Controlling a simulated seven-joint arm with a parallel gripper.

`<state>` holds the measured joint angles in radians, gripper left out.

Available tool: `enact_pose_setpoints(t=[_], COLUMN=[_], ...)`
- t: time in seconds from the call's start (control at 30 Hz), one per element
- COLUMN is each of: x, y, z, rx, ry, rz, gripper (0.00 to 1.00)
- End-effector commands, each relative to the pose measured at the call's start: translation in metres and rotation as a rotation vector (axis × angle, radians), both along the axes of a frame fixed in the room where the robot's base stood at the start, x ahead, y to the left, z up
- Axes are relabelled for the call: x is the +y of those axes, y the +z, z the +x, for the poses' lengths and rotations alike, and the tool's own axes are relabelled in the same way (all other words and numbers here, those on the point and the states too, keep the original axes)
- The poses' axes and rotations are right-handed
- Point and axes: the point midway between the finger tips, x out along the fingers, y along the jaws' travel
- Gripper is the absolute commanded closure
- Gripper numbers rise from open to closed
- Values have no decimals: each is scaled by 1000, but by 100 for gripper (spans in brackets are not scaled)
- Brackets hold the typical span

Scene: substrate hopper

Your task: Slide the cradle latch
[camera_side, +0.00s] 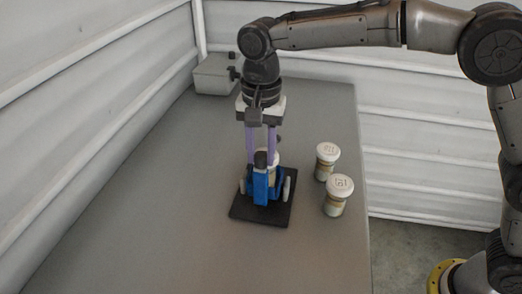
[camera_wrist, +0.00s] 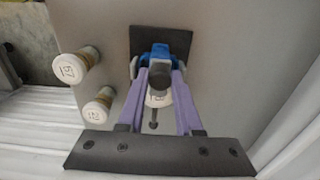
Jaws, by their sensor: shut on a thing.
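The blue cradle (camera_side: 262,187) stands on a black base plate (camera_side: 246,212), with pale grey discs at its sides. It also shows at the top of the wrist view (camera_wrist: 160,52). A white-lidded jar (camera_wrist: 158,99) is in the cradle, partly hidden by my fingers and a dark knob. The dark latch knob (camera_side: 261,158) stands upright at the blue part and shows large in the wrist view (camera_wrist: 160,79). My gripper (camera_side: 261,160) points down with its two purple fingers on either side of this knob, shut on it. The exact finger contact is partly hidden.
Two white-lidded jars stand to the right of the plate, one farther (camera_side: 326,161) and one nearer (camera_side: 338,195), close to the table's right edge. A grey box (camera_side: 214,75) sits at the back left. The table (camera_side: 150,215) is clear left of and in front of the plate.

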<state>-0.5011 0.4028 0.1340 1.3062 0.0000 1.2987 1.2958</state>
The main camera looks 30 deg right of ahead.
Motion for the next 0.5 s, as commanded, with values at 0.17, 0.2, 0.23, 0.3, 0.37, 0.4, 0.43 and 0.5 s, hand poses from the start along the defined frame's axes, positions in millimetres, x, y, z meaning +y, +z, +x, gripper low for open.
enact_pose_setpoints(t=[0.17,0.2,0.23,0.3,0.37,0.4,0.43,0.5], x=[3,4,6,9,12,14,16,20], y=[0,0,0,1,0,0,0,0], z=[-3,-4,-6,-9,-12,-14,-16,-19], rx=[0,0,0,-1,-1,-1,-1,-1], ry=[2,2,3,3,2,2,3,3], rz=[0,0,0,1,1,1,1,1], gripper=[97,97,97,97,97,97,97,97])
